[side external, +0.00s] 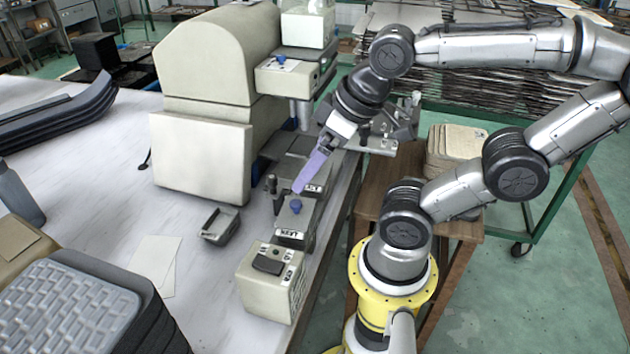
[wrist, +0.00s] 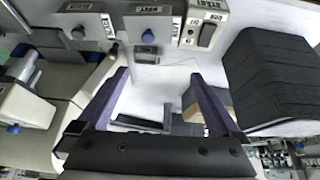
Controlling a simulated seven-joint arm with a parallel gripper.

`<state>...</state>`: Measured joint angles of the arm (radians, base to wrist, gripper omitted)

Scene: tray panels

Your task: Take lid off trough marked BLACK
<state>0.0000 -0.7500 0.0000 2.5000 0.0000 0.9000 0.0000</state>
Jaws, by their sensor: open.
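A row of grey lidded troughs runs along the table's right edge. The nearest trough lid (side external: 294,221) has a blue knob (side external: 295,206) and a small label on its front. Behind it is another grey lid (side external: 302,172) with a label. I cannot read for certain which label says BLACK. My gripper (side external: 301,187) hangs above the row, purple fingers pointing down. In the wrist view my gripper (wrist: 158,76) is open and empty, its fingers wide apart.
A cream control box (side external: 271,283) stands in front of the row. A small open grey tray (side external: 220,225) lies to the left. A large cream machine (side external: 205,100) rises close behind. Stacked textured trays (side external: 75,300) fill the lower left; bare white table (side external: 90,180) lies between.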

